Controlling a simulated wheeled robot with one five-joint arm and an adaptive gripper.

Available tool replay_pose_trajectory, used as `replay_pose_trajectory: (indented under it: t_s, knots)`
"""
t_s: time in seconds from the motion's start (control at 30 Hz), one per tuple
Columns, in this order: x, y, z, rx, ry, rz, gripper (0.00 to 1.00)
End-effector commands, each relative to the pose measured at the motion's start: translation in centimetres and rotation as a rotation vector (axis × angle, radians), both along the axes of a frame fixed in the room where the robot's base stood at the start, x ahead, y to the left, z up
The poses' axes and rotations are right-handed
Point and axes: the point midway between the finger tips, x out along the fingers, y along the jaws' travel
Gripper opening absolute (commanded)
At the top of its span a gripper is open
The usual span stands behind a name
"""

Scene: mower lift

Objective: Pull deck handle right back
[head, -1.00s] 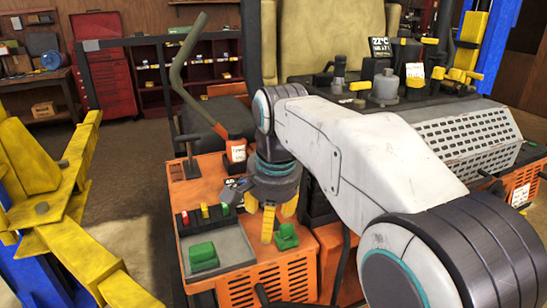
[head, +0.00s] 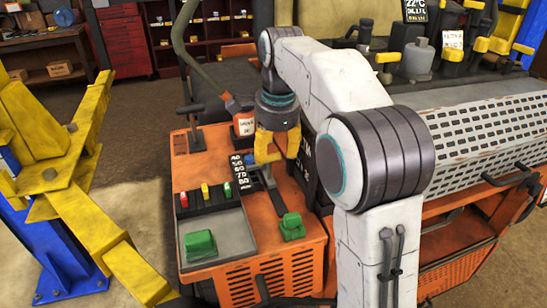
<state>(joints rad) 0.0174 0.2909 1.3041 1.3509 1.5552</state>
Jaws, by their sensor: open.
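The deck handle appears to be the dark lever (head: 268,178) in a slot beside a black scale plate with white numbers (head: 240,172), on the orange console (head: 255,260). My gripper (head: 277,160) has yellow fingers pointing down, spread apart, just above and around the upper end of this lever. The fingers hide its top, so I cannot tell whether they touch it. Nothing is visibly held.
A black T-shaped lever (head: 192,128) stands at the console's back left, near a tall bent grey-green lever (head: 180,50) with a tag. Green blocks (head: 200,244) sit in front. A yellow lift arm (head: 95,225) is at left; a perforated grey cover (head: 490,130) at right.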

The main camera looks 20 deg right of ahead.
Motion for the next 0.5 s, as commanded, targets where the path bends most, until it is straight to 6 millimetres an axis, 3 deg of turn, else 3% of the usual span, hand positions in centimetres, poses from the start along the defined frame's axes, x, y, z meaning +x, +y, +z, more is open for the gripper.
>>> replay_pose_trajectory:
  t_s: [0.2, 0.5]
  knots:
    - [0.4, 0.0, -2.0, 0.0, 0.001, 0.001, 0.55]
    - [0.5, 0.0, -2.7, 0.0, 0.0, 0.001, 0.55]
